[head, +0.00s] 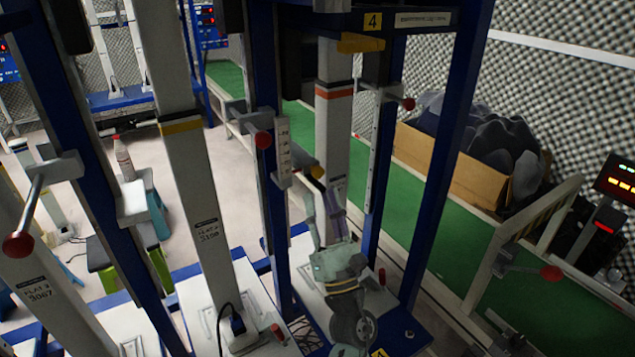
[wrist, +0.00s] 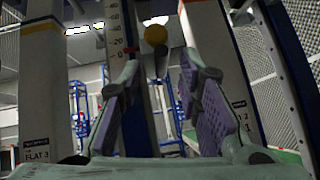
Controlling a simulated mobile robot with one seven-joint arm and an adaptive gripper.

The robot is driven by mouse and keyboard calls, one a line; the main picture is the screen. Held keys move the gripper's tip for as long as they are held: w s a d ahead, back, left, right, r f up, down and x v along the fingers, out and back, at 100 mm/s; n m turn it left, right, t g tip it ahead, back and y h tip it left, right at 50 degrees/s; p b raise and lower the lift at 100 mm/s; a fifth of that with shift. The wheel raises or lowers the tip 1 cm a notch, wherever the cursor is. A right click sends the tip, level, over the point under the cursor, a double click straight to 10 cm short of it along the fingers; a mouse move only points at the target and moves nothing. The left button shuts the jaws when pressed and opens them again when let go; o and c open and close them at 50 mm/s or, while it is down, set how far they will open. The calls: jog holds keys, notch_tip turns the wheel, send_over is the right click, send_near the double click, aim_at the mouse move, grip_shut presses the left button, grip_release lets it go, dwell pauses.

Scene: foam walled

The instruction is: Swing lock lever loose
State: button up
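A lever with a yellow ball knob (head: 317,171) is at the column of the stand marked 4, beside a white scale strip (head: 284,150). In the wrist view the knob (wrist: 156,35) is at upper centre, with a dark stem (wrist: 161,62) below it. My gripper (head: 323,195) is just below the knob in the head view, pointing up. In the wrist view my gripper (wrist: 162,72) is open, its two grey-purple pads apart and nothing between them. The knob shows between and beyond the fingertips, apart from them. Where the lever joins the column is hidden.
Red-knobbed levers stick out nearby, one left (head: 263,140) and one right (head: 408,104) of the column. Blue uprights (head: 440,150) flank my arm closely. A cardboard box (head: 450,170) of dark foam stands on the green surface behind. Another white column (head: 195,170) stands left.

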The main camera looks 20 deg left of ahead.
aim_at(313, 181)
jog(key=shift+x, duration=1.5)
grip_shut()
